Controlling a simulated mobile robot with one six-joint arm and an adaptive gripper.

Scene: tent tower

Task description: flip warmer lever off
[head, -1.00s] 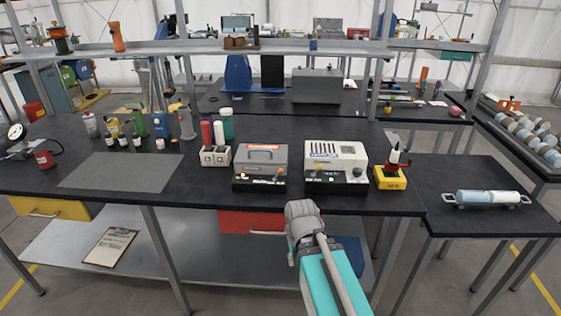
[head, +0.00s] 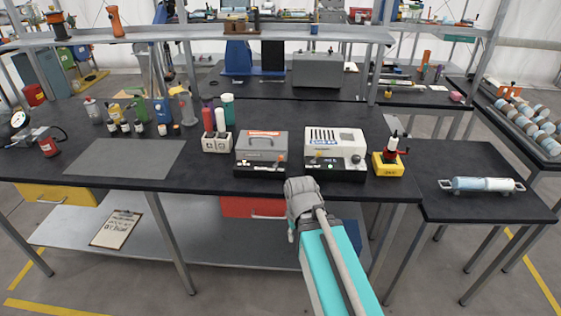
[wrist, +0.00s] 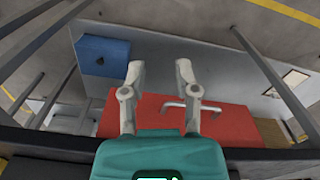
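Each has a dark front panel with small controls; an orange knob (head: 281,158) shows on the grey one and a dark round knob (head: 356,160) on the white one. I cannot read which is the warmer or tell the lever's position. My gripper is in front of the bench edge, below the devices, touching neither. In the wrist view, its two fingers (wrist: 160,70) are apart with nothing between them.
A yellow-based red-and-black device (head: 389,162) stands right of the white box, a white holder with bottles (head: 217,143) left of the grey one. Under the bench are a red drawer (head: 248,207) and a blue box (wrist: 103,56). A grey mat (head: 125,158) leaves clear room at left.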

